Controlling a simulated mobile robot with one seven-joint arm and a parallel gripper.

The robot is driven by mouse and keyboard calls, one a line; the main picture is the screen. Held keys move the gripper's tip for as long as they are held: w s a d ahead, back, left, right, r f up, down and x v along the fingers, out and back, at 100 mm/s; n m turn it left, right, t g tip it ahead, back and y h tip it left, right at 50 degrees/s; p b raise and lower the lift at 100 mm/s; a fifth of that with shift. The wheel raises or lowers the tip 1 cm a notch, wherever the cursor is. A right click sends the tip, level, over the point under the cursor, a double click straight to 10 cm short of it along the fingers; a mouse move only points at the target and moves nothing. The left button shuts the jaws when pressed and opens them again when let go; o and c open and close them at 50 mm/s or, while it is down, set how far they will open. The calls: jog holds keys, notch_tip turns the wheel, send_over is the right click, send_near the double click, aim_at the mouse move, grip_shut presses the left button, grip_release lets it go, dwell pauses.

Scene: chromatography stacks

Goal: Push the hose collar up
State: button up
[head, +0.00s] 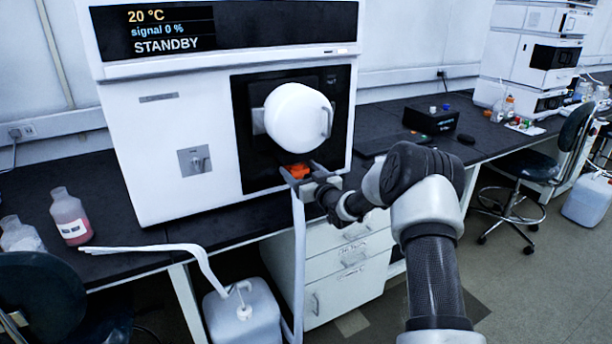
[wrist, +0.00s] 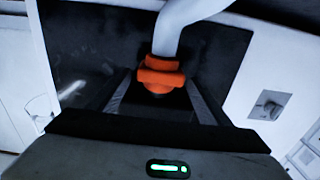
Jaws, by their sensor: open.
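The orange hose collar (head: 296,171) sits under the round white housing on the front of the instrument. It also shows in the middle of the wrist view (wrist: 160,78), with ridged lugs. The pale hose (head: 299,235) runs from the collar down past the bench edge; in the wrist view the hose (wrist: 176,28) leads to the top of the picture. My gripper (head: 304,176) is at the collar, and its fingers show in the wrist view (wrist: 160,95), open, one on each side of the collar. I cannot tell whether they touch it.
The white instrument (head: 165,130) shows 20 °C, signal 0 % and STANDBY. Its round white housing (head: 296,115) bulges just above my gripper. The bench edge and drawers (head: 345,275) lie below. A jerrycan (head: 242,312) and a loose hose stand left; bottles (head: 70,215) are far left.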

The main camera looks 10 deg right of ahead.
jog(key=p+v, duration=0.2)
jog(key=v, duration=1.5)
jog(key=shift+r, duration=0.1)
